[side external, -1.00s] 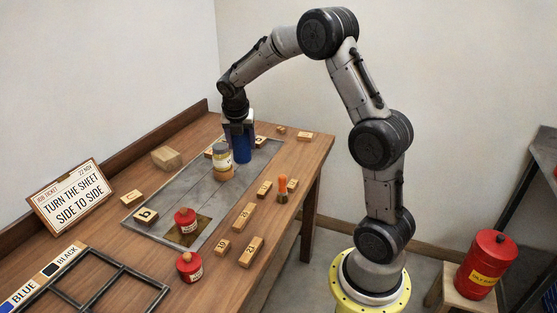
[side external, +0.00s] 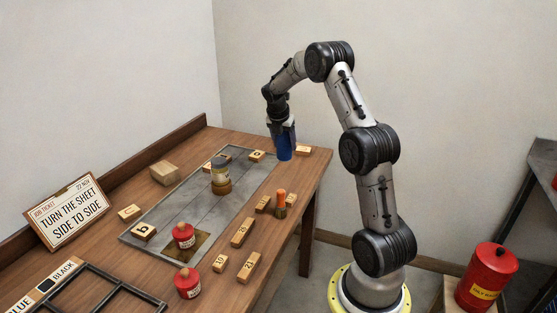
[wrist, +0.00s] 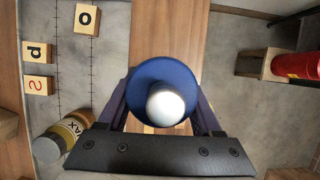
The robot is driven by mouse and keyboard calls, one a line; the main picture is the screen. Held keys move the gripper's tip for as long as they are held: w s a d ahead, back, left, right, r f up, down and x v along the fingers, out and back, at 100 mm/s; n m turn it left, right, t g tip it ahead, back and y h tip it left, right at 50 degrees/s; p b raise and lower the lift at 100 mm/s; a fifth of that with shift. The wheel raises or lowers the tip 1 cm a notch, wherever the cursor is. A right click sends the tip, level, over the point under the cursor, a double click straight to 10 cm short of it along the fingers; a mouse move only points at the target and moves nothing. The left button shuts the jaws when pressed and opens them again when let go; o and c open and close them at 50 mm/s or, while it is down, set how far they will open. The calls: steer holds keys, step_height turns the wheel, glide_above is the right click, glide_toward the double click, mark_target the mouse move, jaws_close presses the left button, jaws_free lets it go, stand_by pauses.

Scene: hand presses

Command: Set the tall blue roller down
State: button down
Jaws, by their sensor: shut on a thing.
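The tall blue roller (side external: 285,150) hangs upright below my gripper (side external: 283,130) at the far right end of the bench, just right of the grey metal plate (side external: 197,203). In the wrist view the blue roller (wrist: 140,75) shows end-on as a blue disc with a pale round knob in its middle. My gripper (wrist: 163,108) is shut on it, with a finger on either side. Bare bench wood shows beneath it. I cannot tell whether its lower end touches the bench.
Lettered blocks lie close by, one marked "o" (wrist: 87,19) and one behind the roller (side external: 303,150). An orange-handled tool (side external: 280,204) stands right of the plate. The bench's right edge is near.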

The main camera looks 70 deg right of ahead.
steer(key=w+d+f, duration=0.1)
steer(key=f, duration=0.1)
steer(key=w+d+f, duration=0.3)
steer(key=d+f, duration=0.1)
steer(key=shift+w+f, duration=0.15)
steer(key=shift+f, duration=1.55)
steer(key=shift+f, duration=0.15)
steer(key=shift+c, duration=0.3)
jaws_free()
steer(key=shift+a+f, duration=0.1)
